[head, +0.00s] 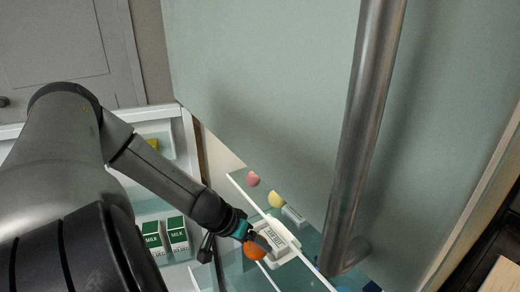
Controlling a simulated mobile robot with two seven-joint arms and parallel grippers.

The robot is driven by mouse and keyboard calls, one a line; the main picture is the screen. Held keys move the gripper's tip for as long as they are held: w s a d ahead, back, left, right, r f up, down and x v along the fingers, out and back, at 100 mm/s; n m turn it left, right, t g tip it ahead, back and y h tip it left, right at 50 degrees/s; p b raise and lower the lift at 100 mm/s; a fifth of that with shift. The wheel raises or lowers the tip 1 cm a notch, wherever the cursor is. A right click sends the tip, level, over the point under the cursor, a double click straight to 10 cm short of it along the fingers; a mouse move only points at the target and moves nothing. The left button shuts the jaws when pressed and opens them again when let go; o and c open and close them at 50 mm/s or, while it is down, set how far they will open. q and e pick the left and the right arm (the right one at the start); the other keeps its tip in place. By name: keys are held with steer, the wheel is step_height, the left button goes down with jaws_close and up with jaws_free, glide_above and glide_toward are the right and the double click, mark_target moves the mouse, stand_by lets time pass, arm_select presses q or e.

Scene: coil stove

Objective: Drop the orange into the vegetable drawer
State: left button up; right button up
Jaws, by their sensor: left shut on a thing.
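The orange (254,249) is held at the end of my left arm, at the lower middle of the head view. My left gripper (250,240) is shut on it, and the gripper partly covers it. The orange is in front of a glass shelf inside the open fridge, beside a white labelled container. I cannot pick out the vegetable drawer for certain. My right gripper is not in view.
A pale green door panel with a long metal handle (365,130) fills the middle and right. A pink round item (252,179), a yellow one (276,199) and the white container (284,250) are near the shelf (240,183).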

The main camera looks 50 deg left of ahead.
arm_select(q)
steer(key=shift+s+a, duration=0.1)
steer(key=shift+s, duration=0.8)
